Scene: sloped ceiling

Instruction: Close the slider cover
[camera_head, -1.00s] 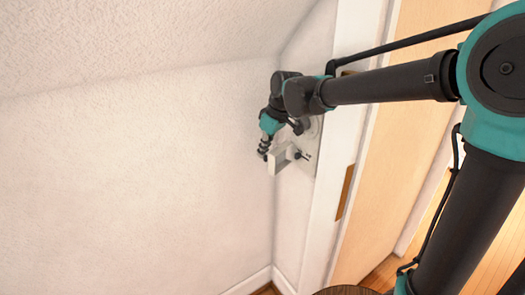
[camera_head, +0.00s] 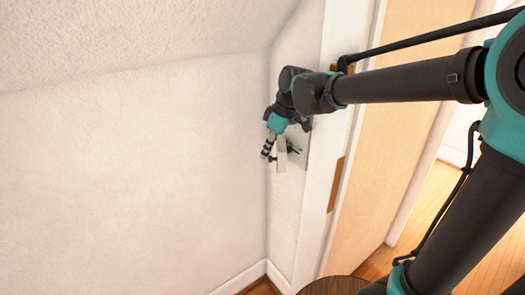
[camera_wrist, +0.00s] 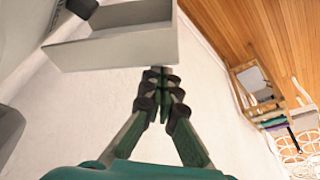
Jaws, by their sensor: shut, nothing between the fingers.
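A pale grey box-like piece, which looks like the slider cover (camera_head: 282,154), sticks out from a plate on the narrow wall by the door frame. In the wrist view the cover (camera_wrist: 118,54) shows as a pale open-sided box across the upper middle. My gripper (camera_head: 266,157) is shut and empty, at the left side of the cover in the head view. In the wrist view my gripper's fingertips (camera_wrist: 158,72) meet at the cover's lower right edge. They look very near or touching; I cannot tell which. Much of the plate is hidden behind my wrist.
The door frame (camera_head: 334,185) stands just right of the plate, with a wooden door panel (camera_head: 385,150) beyond. A large bare wall (camera_head: 130,190) lies to the left under the sloped ceiling (camera_head: 130,40). A round dark wooden top (camera_head: 335,286) shows at the bottom.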

